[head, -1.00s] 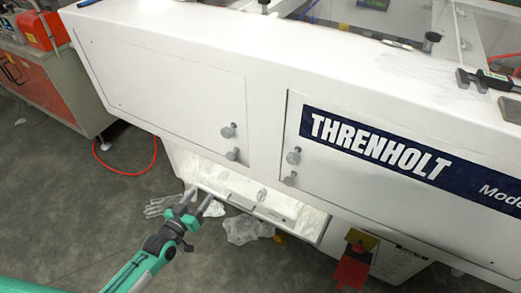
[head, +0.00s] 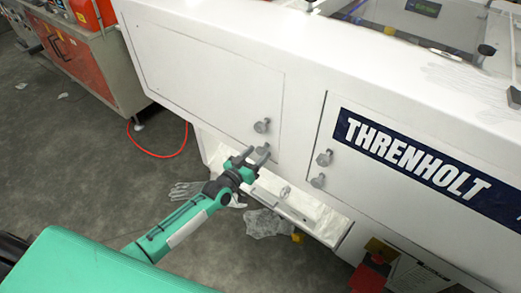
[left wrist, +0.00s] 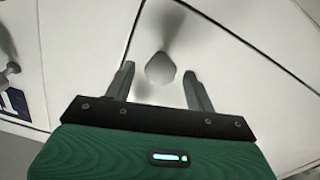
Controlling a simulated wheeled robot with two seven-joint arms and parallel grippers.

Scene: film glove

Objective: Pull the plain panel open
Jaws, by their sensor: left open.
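The plain panel (head: 205,85) is a white, unmarked door on the left of the machine's front, and it sits closed. Two grey knobs are at its lower right: an upper knob (head: 262,126) and a lower one, partly covered by my gripper. My left gripper (head: 257,157) is open, with its fingers at the lower knob. In the left wrist view, a grey knob (left wrist: 160,68) shows between the two open fingers (left wrist: 159,76), with gaps on both sides. Whether the fingertips reach past the knob is hard to tell. My right gripper is not in view.
The THRENHOLT panel (head: 335,120) with its own two knobs is just to the right. A white ledge (head: 310,205) juts out below the doors. A clear bag (head: 265,223) and a glove (head: 186,190) lie on the floor. A red cabinet (head: 75,65) stands at left.

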